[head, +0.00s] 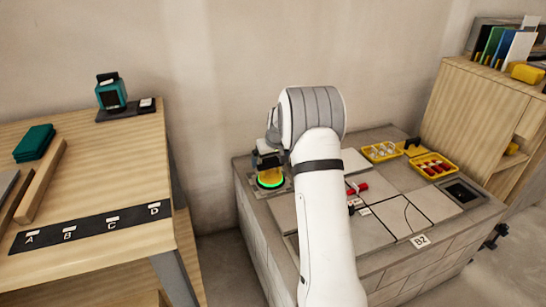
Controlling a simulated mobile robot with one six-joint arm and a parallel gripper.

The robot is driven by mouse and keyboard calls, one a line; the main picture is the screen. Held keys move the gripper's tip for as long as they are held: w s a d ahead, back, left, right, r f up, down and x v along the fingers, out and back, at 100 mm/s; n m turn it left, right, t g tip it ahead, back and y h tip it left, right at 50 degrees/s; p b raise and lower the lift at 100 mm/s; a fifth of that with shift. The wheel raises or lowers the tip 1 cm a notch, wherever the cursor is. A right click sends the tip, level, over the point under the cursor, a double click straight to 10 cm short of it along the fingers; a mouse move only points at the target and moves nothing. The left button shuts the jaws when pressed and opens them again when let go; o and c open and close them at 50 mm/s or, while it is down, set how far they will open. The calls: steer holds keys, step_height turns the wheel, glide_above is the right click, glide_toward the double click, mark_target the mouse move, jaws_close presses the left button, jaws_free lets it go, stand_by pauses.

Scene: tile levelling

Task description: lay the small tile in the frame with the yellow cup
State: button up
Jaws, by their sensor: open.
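A yellow cup (270,176) with a glowing green ring at its base stands on a grey plate at the back left of the tiled block. My gripper (267,160) is right above the cup, with its dark fingers at the cup's top. It is open; whether the fingers touch the cup I cannot tell. A dark square frame (462,193) lies at the right end of the block top. A small tile cannot be told for sure among the grey tiles, and my arm hides part of the block.
Yellow trays (433,166) with red and white parts sit at the block's back right. Red-handled items (357,188) lie beside my arm. A wooden table (100,190) with a lettered strip is on the left, a shelf (490,115) on the right.

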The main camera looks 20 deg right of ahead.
steer(key=shift+x, duration=1.15)
steer(key=shift+c, duration=0.6)
steer(key=c, duration=0.9)
steer(key=shift+o, duration=0.9)
steer(key=o, duration=0.8)
steer(key=shift+o, duration=0.2)
